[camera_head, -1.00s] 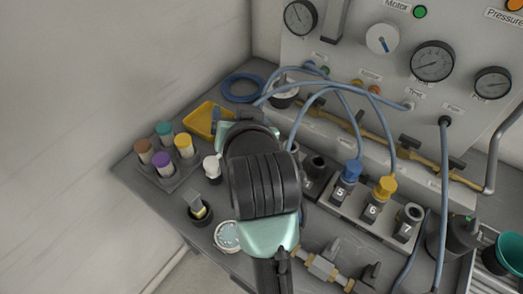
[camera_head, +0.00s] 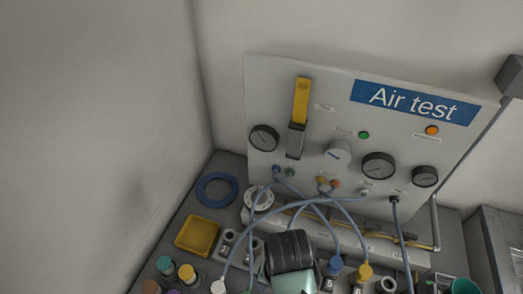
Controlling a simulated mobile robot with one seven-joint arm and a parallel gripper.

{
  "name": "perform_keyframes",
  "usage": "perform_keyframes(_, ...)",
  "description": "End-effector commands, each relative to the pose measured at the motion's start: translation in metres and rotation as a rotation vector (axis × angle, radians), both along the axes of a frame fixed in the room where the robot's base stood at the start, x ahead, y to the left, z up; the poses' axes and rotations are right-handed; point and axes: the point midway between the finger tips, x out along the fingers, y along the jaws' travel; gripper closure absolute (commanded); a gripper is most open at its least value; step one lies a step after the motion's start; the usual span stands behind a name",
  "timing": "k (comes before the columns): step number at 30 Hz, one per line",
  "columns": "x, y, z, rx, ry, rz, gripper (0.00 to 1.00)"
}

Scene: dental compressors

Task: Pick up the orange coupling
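An orange-brown capped piece (camera_head: 152,286) shows at the bottom left edge, cut off by the frame; I cannot tell for sure that it is the orange coupling. Beside it stand a teal-capped piece (camera_head: 165,265) and a yellow-capped piece (camera_head: 187,273). A small orange-red fitting (camera_head: 335,184) is also on the panel, next to a yellow one (camera_head: 321,181). A dark ribbed, mint-coloured part of my arm shows at the bottom centre. My gripper's fingertips do not show.
The Air test panel (camera_head: 350,110) with gauges stands at the back. Blue hoses loop in front of it. A yellow tray (camera_head: 197,236) and a blue ring (camera_head: 216,190) lie at left. Blue (camera_head: 334,266) and yellow (camera_head: 364,272) couplings stand at the front right.

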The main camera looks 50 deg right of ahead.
Motion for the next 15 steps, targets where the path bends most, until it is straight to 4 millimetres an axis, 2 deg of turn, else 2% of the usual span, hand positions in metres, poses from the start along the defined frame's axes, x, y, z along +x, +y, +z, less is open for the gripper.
perform_keyframes(9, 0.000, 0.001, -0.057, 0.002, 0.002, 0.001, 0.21)
perform_keyframes(15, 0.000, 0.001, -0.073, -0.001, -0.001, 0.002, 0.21)
